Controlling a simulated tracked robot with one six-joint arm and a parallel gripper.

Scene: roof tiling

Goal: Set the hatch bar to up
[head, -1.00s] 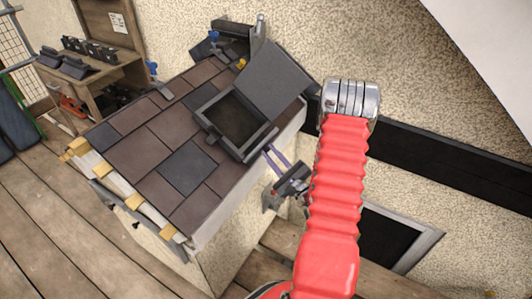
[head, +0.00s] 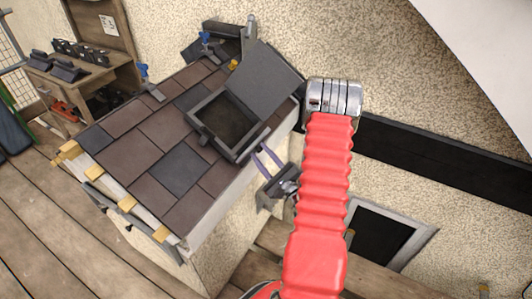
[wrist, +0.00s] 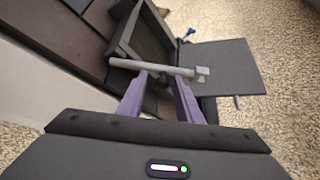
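The roof hatch is a dark square frame (head: 201,139) set in the tiled roof, with its grey lid (head: 262,76) standing open behind it. In the wrist view a grey bar (wrist: 150,67) with a blocky end at the right lies across the near side of the hatch opening. I take it for the hatch bar; in the head view I cannot make it out clearly. My gripper (head: 260,151) has two purple fingers at the near right edge of the hatch. In the wrist view the fingers (wrist: 161,76) are apart, with their tips at the bar. Whether they touch it is unclear.
Brown and dark tiles (head: 130,140) cover the sloping roof. Blue-handled clamps (head: 143,73) stand at its upper edge. A workbench (head: 85,85) is at the back left. A speckled wall (head: 400,90) with a black band rises at the right.

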